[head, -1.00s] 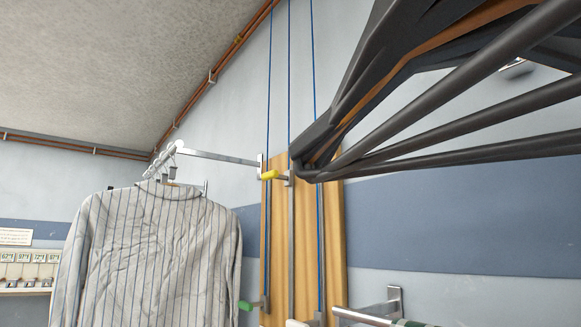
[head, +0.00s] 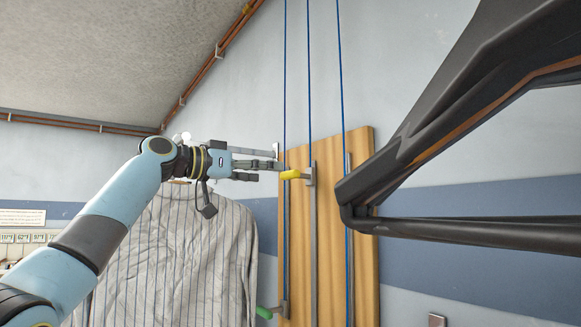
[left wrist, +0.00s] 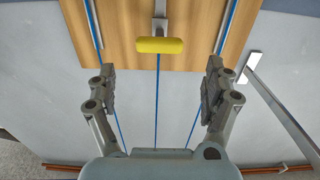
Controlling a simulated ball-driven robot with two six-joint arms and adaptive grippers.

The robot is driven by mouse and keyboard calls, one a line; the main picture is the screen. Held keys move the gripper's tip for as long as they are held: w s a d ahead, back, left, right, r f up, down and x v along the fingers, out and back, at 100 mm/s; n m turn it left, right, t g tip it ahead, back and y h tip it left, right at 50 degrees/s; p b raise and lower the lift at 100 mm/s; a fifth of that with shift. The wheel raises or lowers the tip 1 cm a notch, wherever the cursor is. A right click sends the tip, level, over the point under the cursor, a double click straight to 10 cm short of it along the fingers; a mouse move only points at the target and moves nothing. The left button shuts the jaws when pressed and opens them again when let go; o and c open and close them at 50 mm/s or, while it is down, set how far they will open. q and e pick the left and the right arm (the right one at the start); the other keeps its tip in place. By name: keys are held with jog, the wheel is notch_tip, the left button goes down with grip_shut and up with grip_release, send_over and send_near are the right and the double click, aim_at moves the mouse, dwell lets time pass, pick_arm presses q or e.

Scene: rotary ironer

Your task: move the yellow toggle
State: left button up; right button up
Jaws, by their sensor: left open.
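The yellow toggle (head: 290,174) sticks out to the left from a metal bracket on the wooden board (head: 333,250) on the wall. In the left wrist view the toggle (left wrist: 160,46) is a rounded yellow bar, just beyond the fingertips and centred between them. My left gripper (head: 268,171) reaches in from the left at about the toggle's height, its fingers pointing at it. The left gripper (left wrist: 161,71) is open and empty, with its fingers wide apart on either side. I see no contact with the toggle. My right gripper is not in view.
Blue cords (head: 310,80) run up the wall. A striped shirt (head: 175,250) hangs behind my left arm. Large dark bars (head: 480,100) fill the near right and cover part of the board.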

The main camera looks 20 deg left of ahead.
pick_arm(q)
jog(key=p+x, duration=0.2)
jog(key=x, duration=0.5)
jog(key=shift+w+d+p, duration=0.15)
jog(key=shift+w+p, duration=0.05)
jog(key=shift+p, duration=0.1)
